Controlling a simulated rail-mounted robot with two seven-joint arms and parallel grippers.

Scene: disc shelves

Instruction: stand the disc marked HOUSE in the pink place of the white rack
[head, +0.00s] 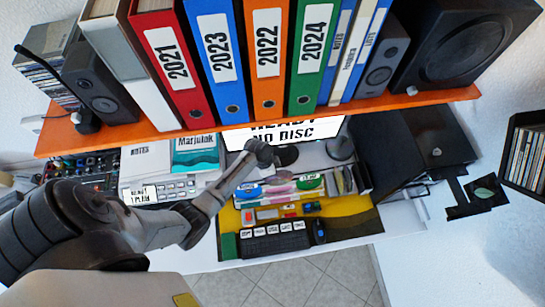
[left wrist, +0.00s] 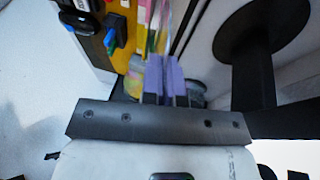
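My left gripper (head: 262,152) reaches from the left over the desk, in front of the screen and below the orange shelf. In the left wrist view its narrow purple-looking fingers (left wrist: 166,80) stand close together beyond the grey bar. Pale and pinkish strips show past the fingertips, blurred. I cannot tell whether a thin disc is between the fingers. I cannot read HOUSE on any disc. I cannot make out the white rack or its pink place in either view. My right gripper is not in view.
The orange shelf (head: 270,115) with binders and speakers overhangs the desk. Below stand a screen (head: 290,130) reading NO DISC and a yellow mat (head: 352,222) with stationery and a keyboard (head: 275,243). A black disc holder (head: 513,180) hangs at right; more discs (head: 45,80) stand upper left.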

